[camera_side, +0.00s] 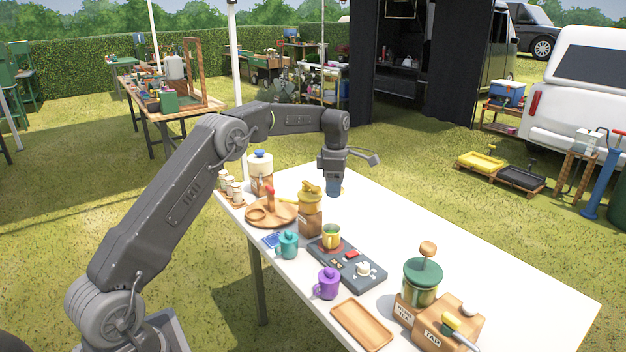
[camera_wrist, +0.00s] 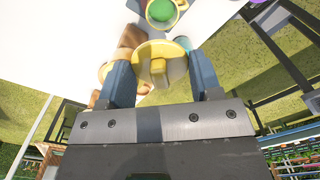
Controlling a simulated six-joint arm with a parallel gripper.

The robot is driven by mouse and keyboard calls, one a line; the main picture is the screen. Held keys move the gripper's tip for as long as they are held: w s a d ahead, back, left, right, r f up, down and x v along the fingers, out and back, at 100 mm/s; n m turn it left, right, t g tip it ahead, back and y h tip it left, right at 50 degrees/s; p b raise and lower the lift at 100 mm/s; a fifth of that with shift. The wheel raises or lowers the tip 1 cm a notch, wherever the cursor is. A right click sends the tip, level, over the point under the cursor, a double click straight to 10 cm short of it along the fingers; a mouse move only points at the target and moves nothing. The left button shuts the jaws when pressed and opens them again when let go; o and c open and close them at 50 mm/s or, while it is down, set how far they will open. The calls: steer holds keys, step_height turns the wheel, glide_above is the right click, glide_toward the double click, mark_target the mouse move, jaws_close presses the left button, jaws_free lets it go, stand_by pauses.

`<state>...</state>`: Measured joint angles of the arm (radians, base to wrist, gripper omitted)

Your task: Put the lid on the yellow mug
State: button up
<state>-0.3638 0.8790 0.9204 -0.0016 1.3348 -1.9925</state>
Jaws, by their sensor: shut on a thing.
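My gripper (camera_side: 334,188) is above the table, behind and apart from the mug in the side view. In the wrist view my gripper (camera_wrist: 162,75) is shut on a round yellow lid (camera_wrist: 158,50) with a raised bar-like knob, a finger at each side.
A round wooden tray (camera_side: 284,217) is at left.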

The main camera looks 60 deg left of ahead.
steer(key=shift+s+a+f, duration=0.1)
steer(key=shift+f, duration=2.7)
steer(key=shift+s+a+f, duration=0.1)
steer(key=shift+f, duration=2.65)
steer(key=shift+w+f, duration=0.1)
steer(key=shift+f, duration=0.05)
steer(key=o, duration=1.2)
step_height(320, 180, up, 7)
steer(key=shift+c, duration=0.3)
jaws_close()
